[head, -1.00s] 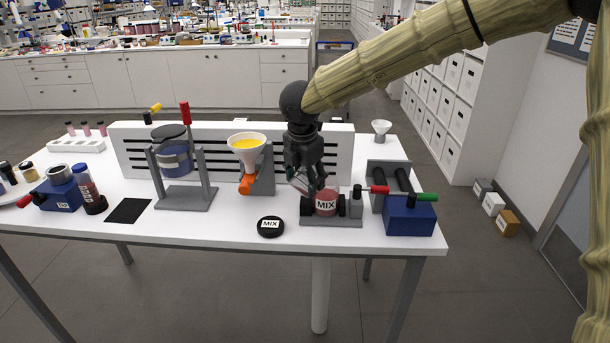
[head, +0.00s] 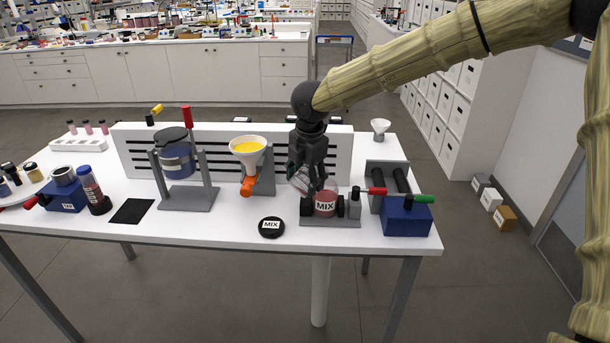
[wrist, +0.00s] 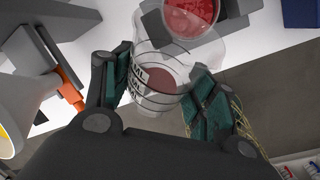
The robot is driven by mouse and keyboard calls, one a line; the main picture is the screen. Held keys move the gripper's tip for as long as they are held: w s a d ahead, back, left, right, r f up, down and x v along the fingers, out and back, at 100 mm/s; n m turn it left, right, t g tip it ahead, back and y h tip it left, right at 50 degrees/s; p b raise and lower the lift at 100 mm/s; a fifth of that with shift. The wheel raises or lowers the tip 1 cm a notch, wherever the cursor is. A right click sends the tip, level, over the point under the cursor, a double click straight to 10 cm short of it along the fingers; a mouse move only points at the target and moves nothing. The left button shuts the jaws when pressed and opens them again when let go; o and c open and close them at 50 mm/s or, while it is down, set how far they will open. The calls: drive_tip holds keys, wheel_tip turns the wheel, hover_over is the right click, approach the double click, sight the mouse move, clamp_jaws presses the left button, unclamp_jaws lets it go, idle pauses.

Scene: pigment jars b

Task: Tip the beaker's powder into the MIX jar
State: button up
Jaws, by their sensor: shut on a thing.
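The MIX jar (head: 325,208) stands open between dark clamp jaws on a grey base near the table's front edge. In the wrist view the jar (wrist: 190,14) shows red powder inside. My gripper (head: 306,183) is shut on a clear beaker with dark markings (wrist: 158,102), whose wall is between both finger pads. Reddish powder (wrist: 165,78) shows in the beaker. The beaker is tilted, its mouth overlapping the jar's opening in the wrist view. In the head view my fingers hide most of the beaker, just above and left of the jar. I cannot tell whether powder is falling.
The black MIX lid (head: 271,227) lies on the table left of the clamp. A funnel with yellow powder (head: 248,152) stands on a holder behind left. A blue block with a green handle (head: 405,217) sits right of the clamp. A slotted white panel (head: 340,145) stands behind my gripper.

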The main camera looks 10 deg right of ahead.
drive_tip(key=shift+w+d+r+g+y+p, duration=0.15)
drive_tip(key=shift+r+g+y+p, duration=0.45)
drive_tip(key=shift+p, duration=1.6)
drive_tip(key=shift+d+r+g+y+p, duration=0.15)
drive_tip(key=shift+r+y+p, duration=0.5)
drive_tip(key=shift+p, duration=1.5)
drive_tip(key=shift+w+d+r+m+g+y+p, duration=0.2)
drive_tip(key=shift+y+p, duration=0.45)
drive_tip(key=shift+p, duration=0.6)
drive_tip(key=shift+s+d+r+m+g+y+p, duration=0.2)
drive_tip(key=shift+y+p, duration=0.4)
drive_tip(key=shift+p, duration=0.65)
drive_tip(key=shift+w+d+r+g+y+p, duration=0.2)
drive_tip(key=shift+g+y+p, duration=0.1)
drive_tip(key=shift+y+p, duration=0.25)
drive_tip(key=shift+w+d+r+g+y+p, duration=0.15)
drive_tip(key=shift+g+y+p, duration=0.1)
drive_tip(key=shift+y+p, duration=0.3)
drive_tip(key=shift+d, duration=0.1)
drive_tip(key=shift+w+d+r+g+y, duration=0.2)
drive_tip(key=shift+d+g+y, duration=0.1)
drive_tip(key=shift+y, duration=0.2)
drive_tip(key=shift+s+a, duration=0.1)
drive_tip(key=shift+a, duration=0.1)
drive_tip(key=shift+d, duration=0.1)
